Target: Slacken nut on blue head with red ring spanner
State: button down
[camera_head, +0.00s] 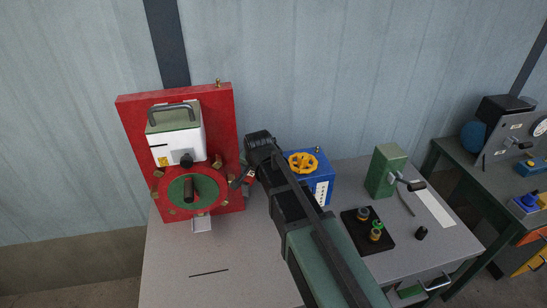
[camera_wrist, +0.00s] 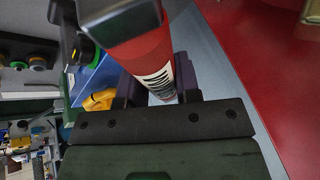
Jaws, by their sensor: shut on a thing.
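My gripper (camera_head: 246,177) is beside the right edge of the red board in the head view, partly hidden behind my arm. In the wrist view my gripper (camera_wrist: 160,88) is shut on a red piece (camera_wrist: 145,55) with a barcode label and a dark grey end; it looks like the red ring spanner's handle. Its ring is not visible. A blue box (camera_head: 322,185) with a yellow handwheel (camera_head: 303,162) stands right of my arm; it may be the blue head. Its blue side (camera_wrist: 100,78) and a yellow part (camera_wrist: 98,101) show in the wrist view. I cannot make out the nut.
The red board (camera_head: 223,115) carries a white and green unit (camera_head: 178,135) and a red disc with a green centre (camera_head: 195,187). A green block with a lever (camera_head: 386,170) and a black tray (camera_head: 349,228) stand to the right. The grey bench's front left is mostly clear.

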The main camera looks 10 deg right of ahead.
jog(key=shift+f+b, duration=1.05)
jog(key=shift+f, duration=0.05)
jog(key=s+d+n+y, duration=0.2)
jog(key=d+n, duration=0.3)
jog(key=d, duration=0.1)
jog(key=shift+g, duration=0.3)
dwell(0.7)
jog(key=shift+s+r, duration=0.1)
notch_tip(320, 180, up, 9)
jog(key=p, duration=0.9)
